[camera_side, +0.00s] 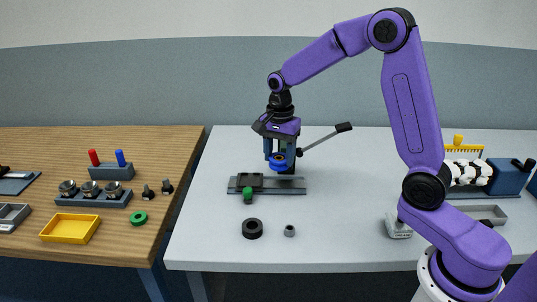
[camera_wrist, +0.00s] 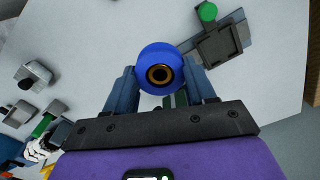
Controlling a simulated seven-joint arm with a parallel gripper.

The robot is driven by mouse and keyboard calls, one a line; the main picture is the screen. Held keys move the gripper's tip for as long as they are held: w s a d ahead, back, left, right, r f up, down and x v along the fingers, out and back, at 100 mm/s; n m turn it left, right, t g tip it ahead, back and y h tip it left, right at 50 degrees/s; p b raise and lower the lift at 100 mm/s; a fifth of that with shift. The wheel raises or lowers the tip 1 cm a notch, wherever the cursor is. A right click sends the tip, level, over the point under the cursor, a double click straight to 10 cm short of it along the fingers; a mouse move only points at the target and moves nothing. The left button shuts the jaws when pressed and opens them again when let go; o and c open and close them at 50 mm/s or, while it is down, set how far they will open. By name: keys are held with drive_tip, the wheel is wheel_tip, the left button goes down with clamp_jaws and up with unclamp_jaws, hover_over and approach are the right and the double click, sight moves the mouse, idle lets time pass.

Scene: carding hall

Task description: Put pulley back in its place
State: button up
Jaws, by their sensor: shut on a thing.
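A blue round pulley with a brass-coloured bore (camera_wrist: 160,74) sits between the two fingers of my gripper (camera_wrist: 163,88). My gripper is shut on it. In the side view the blue pulley (camera_side: 278,162) hangs from my gripper (camera_side: 279,154), above or in front of a grey rail fixture (camera_side: 290,186) with a dark block and a green knob (camera_side: 248,196). The side view does not show whether the pulley touches anything below. The wrist view shows the dark block (camera_wrist: 216,45) and green knob (camera_wrist: 207,12) beyond the pulley. The pulley's place is not clear to me.
A black lever (camera_side: 343,128) sticks out right of my gripper. A black ring (camera_side: 252,229) and small grey bushing (camera_side: 289,231) lie in front. A machine with white rollers (camera_side: 466,173) stands right. A wooden table (camera_side: 110,250) at left holds a yellow tray (camera_side: 70,229) and green ring (camera_side: 139,218).

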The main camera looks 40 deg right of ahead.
sight(281, 161)
drive_tip(key=shift+s+r, duration=0.35)
drive_tip(key=shift+r, duration=0.35)
drive_tip(key=shift+s+r, duration=0.35)
drive_tip(key=shift+r, duration=0.35)
drive_tip(key=shift+a, duration=0.1)
drive_tip(key=shift+s+a+f, duration=0.15)
drive_tip(key=shift+a, duration=0.25)
drive_tip(key=s+a+f, duration=0.2)
drive_tip(key=s+a, duration=0.2)
drive_tip(key=a, duration=0.2)
drive_tip(key=s+a+f, duration=0.2)
drive_tip(key=s+a, duration=0.1)
drive_tip(key=a, duration=0.4)
drive_tip(key=w+a+f, duration=0.1)
drive_tip(key=w+f, duration=0.2)
drive_tip(key=w, duration=0.1)
drive_tip(key=w+a+f, duration=0.2)
drive_tip(key=w+f, duration=0.1)
drive_tip(key=w, duration=0.1)
drive_tip(key=w+a+f, duration=0.1)
drive_tip(key=w+f, duration=0.2)
drive_tip(key=w, duration=0.1)
drive_tip(key=shift+w+a+f, duration=0.1)
drive_tip(key=shift+a+f, duration=0.05)
drive_tip(key=shift+a, duration=0.25)
drive_tip(key=shift+w+f, duration=0.2)
drive_tip(key=shift+f, duration=0.1)
drive_tip(key=shift+a+f, duration=0.1)
drive_tip(key=shift+f, duration=1.3)
